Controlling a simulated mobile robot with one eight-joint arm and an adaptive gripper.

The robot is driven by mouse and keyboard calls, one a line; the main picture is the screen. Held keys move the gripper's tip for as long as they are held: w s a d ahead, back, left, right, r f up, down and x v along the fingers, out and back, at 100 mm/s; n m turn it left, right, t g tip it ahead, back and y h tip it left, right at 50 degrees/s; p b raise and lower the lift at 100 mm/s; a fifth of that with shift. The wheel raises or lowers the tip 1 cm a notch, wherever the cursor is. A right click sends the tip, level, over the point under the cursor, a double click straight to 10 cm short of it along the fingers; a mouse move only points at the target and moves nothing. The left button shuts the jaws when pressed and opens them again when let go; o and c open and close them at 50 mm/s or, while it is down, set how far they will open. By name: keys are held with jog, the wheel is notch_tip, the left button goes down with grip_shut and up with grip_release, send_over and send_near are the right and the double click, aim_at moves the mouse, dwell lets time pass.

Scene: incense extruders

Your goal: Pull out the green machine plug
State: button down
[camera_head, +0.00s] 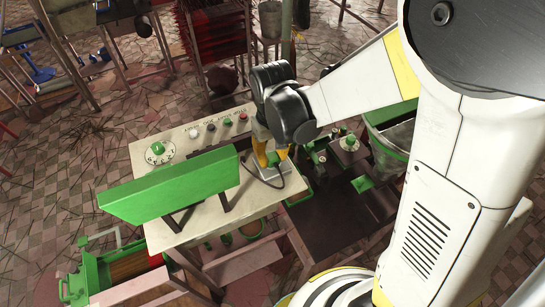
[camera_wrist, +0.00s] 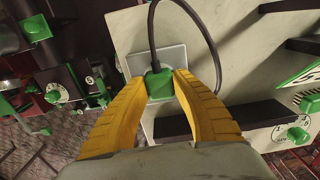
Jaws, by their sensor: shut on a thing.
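The green plug (camera_wrist: 159,86) shows in the wrist view, with a dark cable running up from it. It sits in front of a light grey socket plate (camera_wrist: 165,57) on the pale panel. My gripper (camera_wrist: 160,82) has its two yellow fingers on either side of the plug, shut on it. Whether the plug is still seated in the plate cannot be told. The socket plate (camera_head: 270,176) shows partly below the fingers.
The pale table (camera_head: 205,215) carries a long green block (camera_head: 170,188), a green-and-white dial (camera_head: 160,151) and a row of coloured buttons (camera_head: 228,121). Dark machinery with green parts (camera_head: 345,152) stands close on the right. The cable (camera_wrist: 207,32) loops above my fingers.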

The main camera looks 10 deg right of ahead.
aim_at(272, 156)
jog(key=shift+r+p, duration=1.9)
jog(key=shift+r, duration=1.05)
